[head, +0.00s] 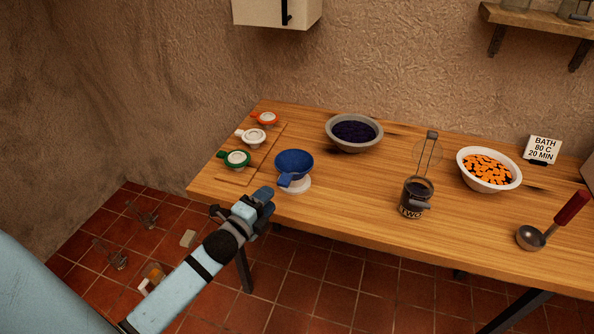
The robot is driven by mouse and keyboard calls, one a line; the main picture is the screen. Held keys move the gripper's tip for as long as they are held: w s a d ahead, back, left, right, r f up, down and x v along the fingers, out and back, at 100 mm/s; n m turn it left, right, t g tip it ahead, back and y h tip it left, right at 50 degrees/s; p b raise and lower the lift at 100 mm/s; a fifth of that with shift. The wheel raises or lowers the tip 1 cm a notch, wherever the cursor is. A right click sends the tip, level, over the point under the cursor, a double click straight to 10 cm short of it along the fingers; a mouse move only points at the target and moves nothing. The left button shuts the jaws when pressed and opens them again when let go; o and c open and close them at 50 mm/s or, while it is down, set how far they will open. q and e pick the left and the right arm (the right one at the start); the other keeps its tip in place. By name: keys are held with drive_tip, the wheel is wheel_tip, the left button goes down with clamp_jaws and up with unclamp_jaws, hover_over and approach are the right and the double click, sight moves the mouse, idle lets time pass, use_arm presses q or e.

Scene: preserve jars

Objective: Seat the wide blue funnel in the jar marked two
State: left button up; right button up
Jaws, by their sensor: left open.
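The wide blue funnel (294,162) rests upright on a white stand (297,186) near the left front of the wooden table. Its blue handle points toward the front. The jar marked TWO (413,209) stands near the table's front edge, right of the funnel. Its hinged glass lid (428,153) is swung up at the back, and the jar looks dark inside. My left gripper (266,200) is open and empty, just in front and left of the funnel's stand, apart from the funnel. My right gripper is not in view.
Behind are a grey bowl of dark fruit (354,131) and a white bowl of orange pieces (488,169). A ladle (531,237) lies at right. The table between funnel and jar is clear.

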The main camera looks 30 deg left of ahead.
sight(282, 186)
use_arm(q)
drive_tip(key=w, duration=0.4)
drive_tip(key=w+p, duration=0.1)
drive_tip(key=w, duration=0.3)
drive_tip(key=shift+w+d, duration=0.2)
drive_tip(key=shift+w, duration=0.15)
clamp_jaws()
